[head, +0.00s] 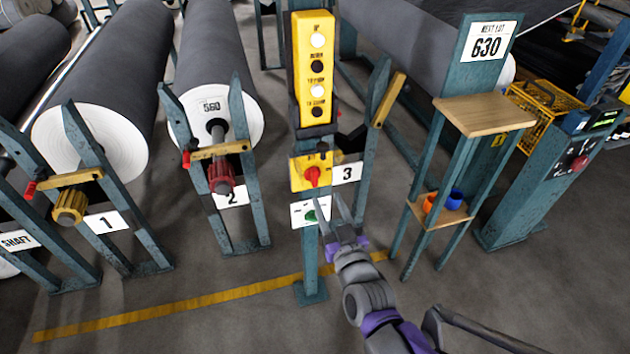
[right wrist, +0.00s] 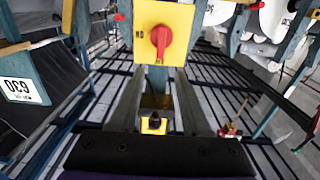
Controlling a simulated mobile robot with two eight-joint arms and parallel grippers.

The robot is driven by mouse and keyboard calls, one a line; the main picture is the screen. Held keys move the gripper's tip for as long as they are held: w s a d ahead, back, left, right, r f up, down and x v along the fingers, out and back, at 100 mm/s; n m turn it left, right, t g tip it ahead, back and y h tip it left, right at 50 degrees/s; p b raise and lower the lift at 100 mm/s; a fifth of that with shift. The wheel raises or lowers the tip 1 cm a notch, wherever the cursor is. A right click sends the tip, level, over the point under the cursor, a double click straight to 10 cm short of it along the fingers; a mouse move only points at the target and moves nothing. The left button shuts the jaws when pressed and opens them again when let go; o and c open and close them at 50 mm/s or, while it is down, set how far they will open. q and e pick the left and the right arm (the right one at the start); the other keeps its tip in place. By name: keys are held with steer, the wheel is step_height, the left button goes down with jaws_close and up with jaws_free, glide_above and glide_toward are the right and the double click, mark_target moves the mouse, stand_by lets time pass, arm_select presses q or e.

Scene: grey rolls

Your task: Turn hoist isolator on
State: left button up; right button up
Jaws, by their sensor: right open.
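The hoist isolator is a red rotary knob (head: 312,176) on a yellow box, mounted on a blue-green post below the yellow hoist push-button panel (head: 314,70). In the right wrist view the red knob (right wrist: 161,38) shows large at top centre, its handle bar upright in the picture. That picture looks upside down, and dark lettering sits at the left of the plate. My right gripper (head: 332,203) is open and empty, just below and right of the isolator box in the head view. I see no contact with the knob. My left gripper is not in view.
A white plate with a green button (head: 311,215) sits below the isolator, close to the fingers. A small wooden-topped stand (head: 484,113) with orange and blue cups is to the right. Grey rolls (head: 90,75) on stands lie left. The floor in front is clear.

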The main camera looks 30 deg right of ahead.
mark_target(316, 174)
steer(key=b+x, duration=0.1)
steer(key=x, duration=0.8)
steer(key=shift+w+b, duration=0.3)
steer(key=shift+w, duration=0.05)
jaws_close()
